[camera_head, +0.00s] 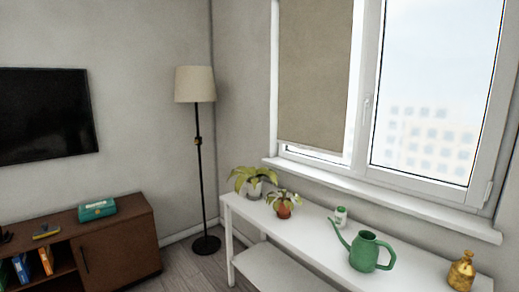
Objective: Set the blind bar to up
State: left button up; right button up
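A beige roller blind (314,75) covers nearly all of the left window pane in the head view. Its bottom bar (312,149) hangs low, just above the window sill, with a thin strip of glass showing below it. The right pane (437,95) is uncovered. Neither of my grippers shows in this view.
A floor lamp (198,140) stands in the corner. A brown cabinet (118,252) is at left.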

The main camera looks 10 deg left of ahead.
aim_at(300, 146)
jog(key=z, duration=0.5)
jog(key=i+j+z, duration=0.3)
jog(key=j+z, duration=0.3)
jog(key=i+j+z, duration=0.15)
jog(key=j+z, duration=0.15)
jog(key=j, duration=0.15)
jog(key=j+z, duration=0.35)
jog(key=i+j, duration=0.05)
